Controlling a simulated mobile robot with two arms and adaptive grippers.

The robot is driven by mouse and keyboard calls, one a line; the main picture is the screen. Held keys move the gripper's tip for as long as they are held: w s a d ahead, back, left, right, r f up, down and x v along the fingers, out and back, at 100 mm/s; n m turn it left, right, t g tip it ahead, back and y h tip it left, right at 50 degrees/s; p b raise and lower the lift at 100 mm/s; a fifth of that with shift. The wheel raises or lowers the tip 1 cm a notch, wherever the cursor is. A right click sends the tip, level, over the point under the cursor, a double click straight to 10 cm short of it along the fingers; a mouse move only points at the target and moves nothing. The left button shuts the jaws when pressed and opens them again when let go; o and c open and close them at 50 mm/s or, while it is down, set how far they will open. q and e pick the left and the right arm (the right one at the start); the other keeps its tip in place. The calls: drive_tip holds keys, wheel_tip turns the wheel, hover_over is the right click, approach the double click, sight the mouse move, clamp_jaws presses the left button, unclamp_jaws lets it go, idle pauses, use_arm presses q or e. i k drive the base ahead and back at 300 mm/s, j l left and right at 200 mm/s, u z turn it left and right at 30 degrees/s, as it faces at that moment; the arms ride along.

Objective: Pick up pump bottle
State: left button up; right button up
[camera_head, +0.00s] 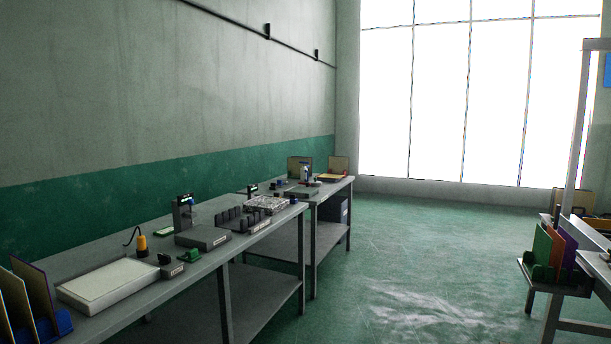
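I cannot make out a pump bottle for certain in the head view. A small orange-yellow upright item (141,244) with a thin dark curved piece beside it stands on the near grey workbench (110,318); it is too small to identify. A small pale and blue upright item (305,173) stands on the far workbench (338,184), also too small to name. Neither of my grippers shows in this view.
The near bench also holds a flat white panel (108,284), a dark stand device (185,215), a row of dark blocks (238,220) and boards in a blue holder. Colored boards (555,250) stand in a rack at right. Green floor (420,260) between is clear.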

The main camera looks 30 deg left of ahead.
sight(304, 173)
drive_tip(key=i+j+u, duration=0.3)
drive_tip(key=i, duration=0.5)
drive_tip(key=i+l+u, duration=0.1)
drive_tip(key=i+u, duration=0.25)
drive_tip(key=i, duration=0.45)
drive_tip(key=i+j+z, duration=0.2)
drive_tip(key=i, duration=2.1)
drive_tip(key=i+u, duration=0.35)
drive_tip(key=i+l+u, duration=0.1)
drive_tip(key=i+u, duration=0.25)
drive_tip(key=i, duration=0.15)
drive_tip(key=i+l+u, duration=0.2)
drive_tip(key=i+u, duration=0.15)
drive_tip(key=i+l+u, duration=0.35)
drive_tip(key=i, duration=0.15)
